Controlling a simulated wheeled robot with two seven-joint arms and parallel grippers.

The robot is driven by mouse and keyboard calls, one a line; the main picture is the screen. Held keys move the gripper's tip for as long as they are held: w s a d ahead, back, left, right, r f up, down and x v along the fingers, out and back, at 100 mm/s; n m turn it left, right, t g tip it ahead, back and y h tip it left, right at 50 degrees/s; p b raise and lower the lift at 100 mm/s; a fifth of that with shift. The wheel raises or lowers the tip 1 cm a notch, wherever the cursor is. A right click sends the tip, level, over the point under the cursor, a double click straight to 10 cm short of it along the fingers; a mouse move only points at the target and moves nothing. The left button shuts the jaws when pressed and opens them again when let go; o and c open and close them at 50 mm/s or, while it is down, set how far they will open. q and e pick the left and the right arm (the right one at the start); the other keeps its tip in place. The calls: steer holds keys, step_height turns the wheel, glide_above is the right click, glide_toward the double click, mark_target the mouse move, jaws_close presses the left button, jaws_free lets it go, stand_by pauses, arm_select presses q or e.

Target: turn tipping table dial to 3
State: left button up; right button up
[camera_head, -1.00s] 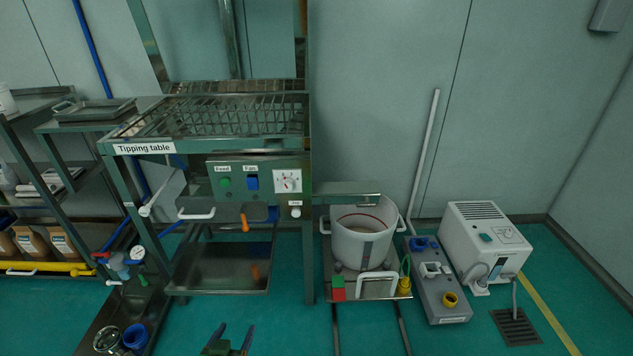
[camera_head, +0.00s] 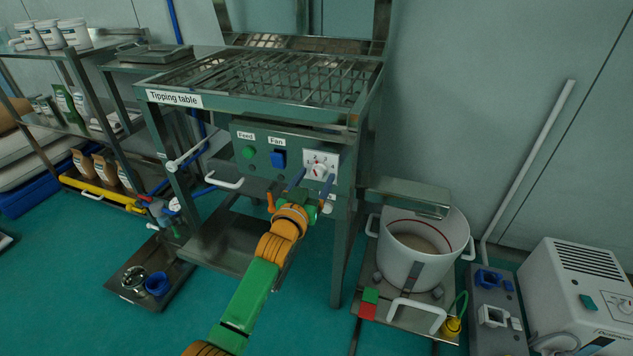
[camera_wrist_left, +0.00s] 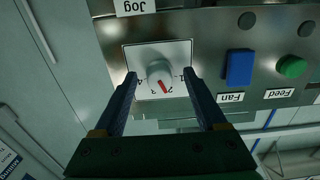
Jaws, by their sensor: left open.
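The tipping table (camera_head: 250,107) stands in the middle of the head view. Its front panel carries the dial, a pale round knob (camera_head: 319,168) on a white numbered plate (camera_head: 333,158). My left gripper (camera_head: 313,181) is open in front of the dial. In the left wrist view the panel appears upside down, and the knob (camera_wrist_left: 159,74) shows between the open fingertips (camera_wrist_left: 159,76), with a gap on both sides. My right gripper is not in view.
A green Feed button (camera_head: 249,152) and blue Fan switch (camera_head: 278,158) sit left of the dial on the panel. A white handle (camera_head: 224,183) sticks out lower left. A white pot (camera_head: 412,255) stands at the right, with a grey-white machine (camera_head: 580,295) beyond.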

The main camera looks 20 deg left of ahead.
arm_select(q)
steer(key=shift+w, duration=0.1)
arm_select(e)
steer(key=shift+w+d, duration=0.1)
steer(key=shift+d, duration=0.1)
arm_select(q)
jaws_close()
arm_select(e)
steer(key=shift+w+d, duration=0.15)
arm_select(q)
steer(key=shift+r+m, duration=0.1)
steer(key=shift+m, duration=0.2)
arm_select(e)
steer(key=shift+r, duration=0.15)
arm_select(q)
steer(key=m+p, duration=0.1)
steer(key=m, duration=0.2)
steer(key=m+p, duration=0.1)
steer(key=m, duration=0.3)
steer(key=shift+m, duration=0.4)
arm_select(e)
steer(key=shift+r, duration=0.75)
arm_select(q)
steer(key=shift+m, duration=0.3)
jaws_free()
